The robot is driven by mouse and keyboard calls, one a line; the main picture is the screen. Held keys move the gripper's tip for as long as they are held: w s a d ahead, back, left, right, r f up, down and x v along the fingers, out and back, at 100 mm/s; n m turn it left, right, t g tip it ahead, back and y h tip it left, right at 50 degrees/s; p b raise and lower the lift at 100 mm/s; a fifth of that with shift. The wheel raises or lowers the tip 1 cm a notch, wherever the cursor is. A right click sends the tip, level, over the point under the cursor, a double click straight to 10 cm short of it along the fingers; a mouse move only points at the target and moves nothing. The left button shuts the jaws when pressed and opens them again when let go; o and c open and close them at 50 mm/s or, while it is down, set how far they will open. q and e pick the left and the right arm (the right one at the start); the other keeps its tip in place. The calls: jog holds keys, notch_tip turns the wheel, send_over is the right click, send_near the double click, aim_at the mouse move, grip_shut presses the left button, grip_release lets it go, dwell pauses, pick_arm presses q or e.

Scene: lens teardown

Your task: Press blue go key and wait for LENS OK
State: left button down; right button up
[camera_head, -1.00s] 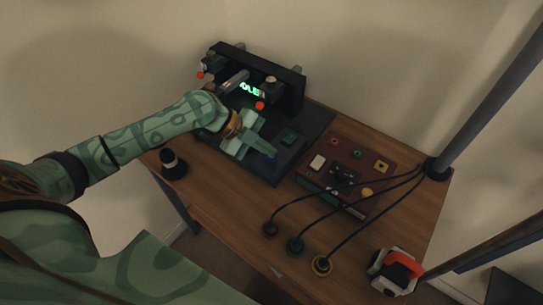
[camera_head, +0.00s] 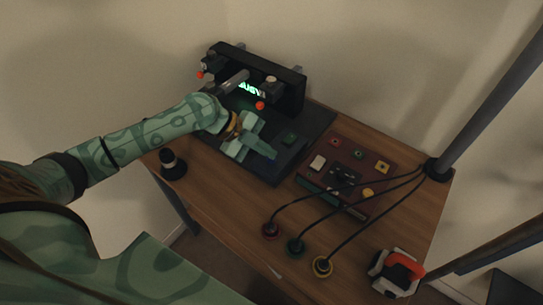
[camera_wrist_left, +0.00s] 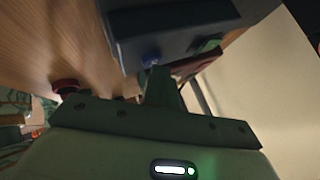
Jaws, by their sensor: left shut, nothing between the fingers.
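The blue go key (camera_wrist_left: 150,60) shows in the left wrist view on the front of the dark machine base (camera_wrist_left: 175,25). My left gripper (camera_head: 271,154) is shut and empty, its tips over the front edge of the base in the head view. In the left wrist view the tips (camera_wrist_left: 160,74) are at the blue key and seem to touch it; how far it is pressed I cannot tell. In the head view the tips hide the key. The lit green display (camera_head: 252,89) on the black machine seems to read BUSY. My right gripper is not in view.
A dark red panel (camera_head: 318,160) with coloured sockets stands right of the base. Three black cables end in red (camera_head: 270,229), green (camera_head: 296,246) and yellow (camera_head: 322,266) plugs. A black and white cylinder (camera_head: 172,165) stands left. A white and orange device (camera_head: 397,272) sits at the front right.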

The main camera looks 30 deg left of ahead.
aim_at(267, 158)
pick_arm(q)
jog(key=shift+r, duration=0.1)
jog(key=shift+r+p, duration=0.6)
jog(key=shift+r, duration=0.15)
notch_tip(267, 158, up, 5)
jog(key=p, duration=0.3)
jog(key=shift+p, duration=0.4)
dwell(0.6)
